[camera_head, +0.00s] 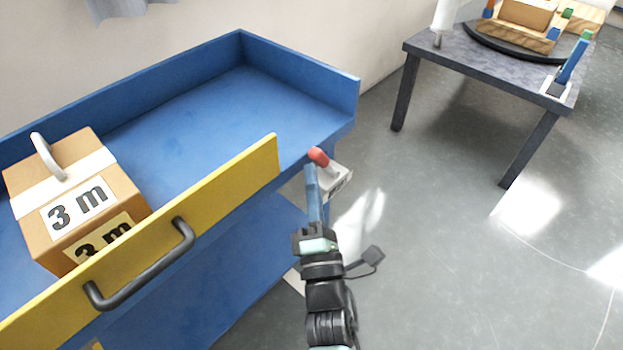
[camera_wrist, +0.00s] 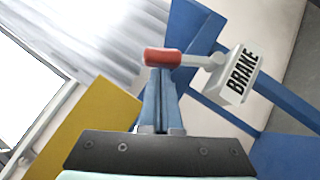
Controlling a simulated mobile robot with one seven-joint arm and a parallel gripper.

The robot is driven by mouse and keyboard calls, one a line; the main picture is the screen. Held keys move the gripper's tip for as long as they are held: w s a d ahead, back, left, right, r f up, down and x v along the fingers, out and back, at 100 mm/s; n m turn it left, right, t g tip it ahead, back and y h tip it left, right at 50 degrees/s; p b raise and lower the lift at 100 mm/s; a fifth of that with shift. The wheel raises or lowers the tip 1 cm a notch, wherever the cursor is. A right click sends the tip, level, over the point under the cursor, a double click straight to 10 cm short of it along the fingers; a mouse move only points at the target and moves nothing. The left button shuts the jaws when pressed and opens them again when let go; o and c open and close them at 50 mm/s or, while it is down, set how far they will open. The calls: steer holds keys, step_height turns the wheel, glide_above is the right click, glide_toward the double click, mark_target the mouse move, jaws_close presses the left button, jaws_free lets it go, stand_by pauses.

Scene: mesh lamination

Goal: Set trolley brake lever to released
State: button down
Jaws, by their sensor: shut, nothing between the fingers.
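The blue trolley (camera_head: 180,108) stands at the left with a yellow front panel (camera_head: 230,177). Its brake lever has a red knob (camera_head: 318,156) on a light stem, joined to a white block (camera_head: 336,182) at the trolley's right end. In the wrist view the red knob (camera_wrist: 163,57) lies across the tips of my gripper, and the block (camera_wrist: 238,75) reads BRAKE. My gripper (camera_head: 311,170) is shut, with its blue fingers (camera_wrist: 160,85) together just at the knob. I cannot tell whether they touch it. The lever's released and set marks are not visible.
A box marked 3 m (camera_head: 85,195) sits in the trolley tray. A black handle (camera_head: 140,270) sticks out from the yellow panel. A dark table (camera_head: 450,55) with wooden items stands at the back right. The grey floor (camera_head: 440,250) between is clear.

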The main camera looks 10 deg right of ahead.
steer(key=shift+r+m+p, duration=0.25)
steer(key=shift+m+p, duration=0.05)
steer(key=shift+p, duration=0.2)
